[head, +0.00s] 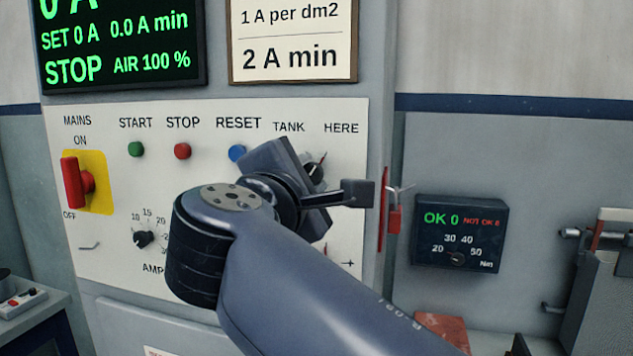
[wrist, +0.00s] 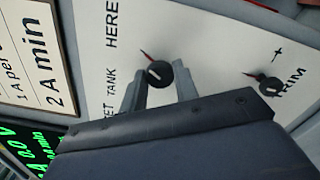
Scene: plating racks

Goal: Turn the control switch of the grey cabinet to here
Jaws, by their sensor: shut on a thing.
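The control switch is a black knob (wrist: 158,73) on the white panel of the grey cabinet (head: 384,120), below the TANK label (head: 289,127) and the HERE label (head: 341,128). Its red pointer leans up and to the right in the head view, toward HERE. In the head view the knob (head: 313,172) is partly hidden by my gripper. My gripper (wrist: 159,86) is shut on the knob, one grey finger on each side in the wrist view. The fingertips are mostly hidden in the head view.
The RESET button (head: 237,153), STOP button (head: 182,151) and START button (head: 136,149) lie left of my gripper. The red MAINS switch (head: 76,183) is farther left. A TRIM knob (wrist: 269,83) is nearby. A dark meter box (head: 460,235) stands at the right.

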